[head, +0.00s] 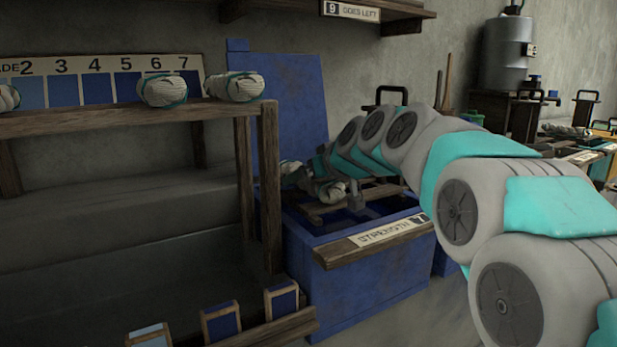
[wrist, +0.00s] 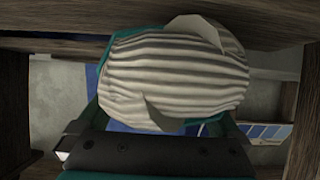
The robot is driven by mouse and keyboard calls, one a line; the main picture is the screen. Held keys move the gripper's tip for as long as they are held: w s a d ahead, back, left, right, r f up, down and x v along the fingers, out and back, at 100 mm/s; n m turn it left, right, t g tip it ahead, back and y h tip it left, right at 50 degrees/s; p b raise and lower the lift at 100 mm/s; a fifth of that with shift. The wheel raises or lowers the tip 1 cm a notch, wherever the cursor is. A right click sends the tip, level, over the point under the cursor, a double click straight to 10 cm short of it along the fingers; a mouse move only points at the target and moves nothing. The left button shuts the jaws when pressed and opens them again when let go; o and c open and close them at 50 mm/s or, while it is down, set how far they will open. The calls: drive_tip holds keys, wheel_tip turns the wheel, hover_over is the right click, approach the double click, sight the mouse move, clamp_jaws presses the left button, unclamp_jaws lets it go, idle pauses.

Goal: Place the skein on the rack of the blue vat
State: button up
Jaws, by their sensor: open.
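The blue vat (head: 365,285) stands in the middle of the head view, with its lid raised behind it and a "STRENGTH 7" label on its front. Its wooden rack (head: 378,193) lies across the opening. A cream skein (head: 331,191) with a teal tie is at the left part of the rack, and another pale bundle shows just left of it. My gripper (wrist: 158,128) is open. In the wrist view a ribbed cream skein (wrist: 175,75) fills the space in front of and between its fingers. I cannot tell whether the fingers touch it.
A wooden shelf (head: 100,121) at left carries several skeins (head: 163,90) beneath a numbered blue shade card (head: 95,84). Its post (head: 270,190) stands close to the vat's left side. Small framed blue samples (head: 221,321) sit at bottom left. Dark wooden beams border the wrist view.

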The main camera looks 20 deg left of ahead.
drive_tip(key=shift+r, duration=0.15)
drive_tip(key=v, duration=1.2)
drive_tip(key=shift+s, duration=0.1)
